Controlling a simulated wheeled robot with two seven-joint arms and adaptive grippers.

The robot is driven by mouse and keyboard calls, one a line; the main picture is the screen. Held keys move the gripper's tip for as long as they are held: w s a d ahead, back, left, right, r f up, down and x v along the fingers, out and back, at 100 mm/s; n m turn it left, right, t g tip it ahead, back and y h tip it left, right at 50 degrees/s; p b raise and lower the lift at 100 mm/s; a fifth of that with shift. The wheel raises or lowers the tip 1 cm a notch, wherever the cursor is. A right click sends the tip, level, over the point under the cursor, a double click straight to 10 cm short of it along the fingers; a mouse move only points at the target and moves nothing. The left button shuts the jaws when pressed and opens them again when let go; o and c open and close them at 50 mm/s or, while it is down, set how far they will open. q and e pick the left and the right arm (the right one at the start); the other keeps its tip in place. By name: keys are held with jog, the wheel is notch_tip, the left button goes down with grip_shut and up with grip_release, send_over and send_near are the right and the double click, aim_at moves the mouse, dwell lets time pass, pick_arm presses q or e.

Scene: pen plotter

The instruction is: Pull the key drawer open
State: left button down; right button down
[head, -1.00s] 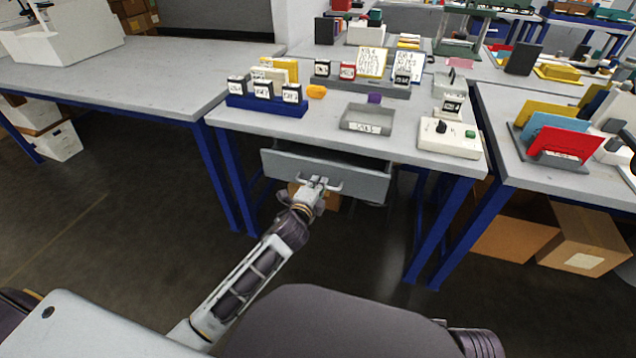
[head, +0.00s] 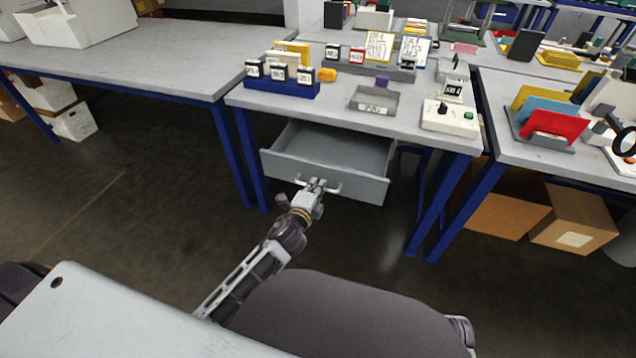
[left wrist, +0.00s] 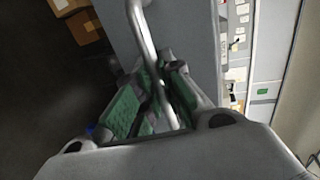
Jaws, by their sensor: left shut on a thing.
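The key drawer (head: 330,172) is a grey drawer under the middle table. It stands well out from the table, and its inside shows empty in the head view. Its front carries a pale bar handle (head: 333,188). My left gripper (head: 314,186) is shut on this handle. In the left wrist view the bar handle (left wrist: 143,38) runs down between the green-padded fingers of the left gripper (left wrist: 158,95). My right gripper is not in view.
The table top (head: 280,105) above holds a blue rack (head: 270,88) of labelled tags, a grey tray (head: 374,101) and a white control box (head: 450,117). Cardboard boxes (head: 575,220) stand under the right table. The floor before the drawer is clear apart from my arm.

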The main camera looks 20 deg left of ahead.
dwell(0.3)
pick_arm(q)
jog(key=c, duration=1.5)
grip_release()
jog(key=shift+c, duration=0.2)
jog(key=v, duration=1.2)
